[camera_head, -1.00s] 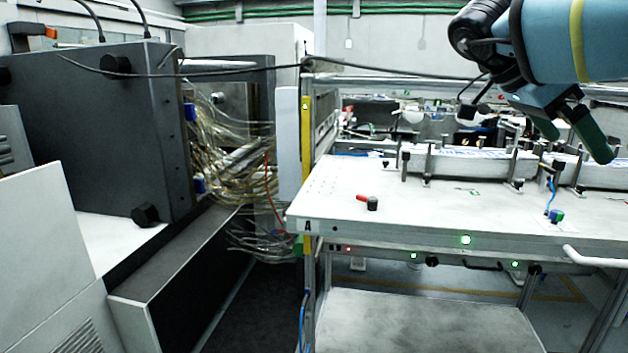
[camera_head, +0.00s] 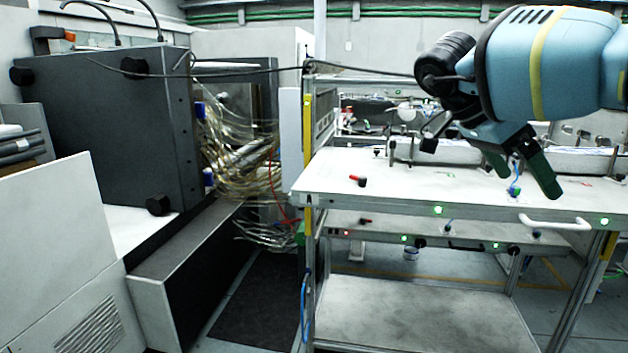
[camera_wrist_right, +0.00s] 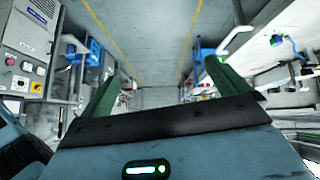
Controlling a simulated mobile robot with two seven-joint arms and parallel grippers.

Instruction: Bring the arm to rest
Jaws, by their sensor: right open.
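My right gripper (camera_head: 519,172) hangs from the blue arm at the upper right of the head view, in front of the white table (camera_head: 400,190). Its two green fingers stand apart with nothing between them. My left gripper is not in the head view.
A dark grey cabinet (camera_head: 100,120) with a bundle of wires (camera_head: 240,150) stands left. The table carries clamped magazines (camera_head: 440,152) along its back and a red-handled knob (camera_head: 358,181). A white handle (camera_head: 555,223) sticks out from its front.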

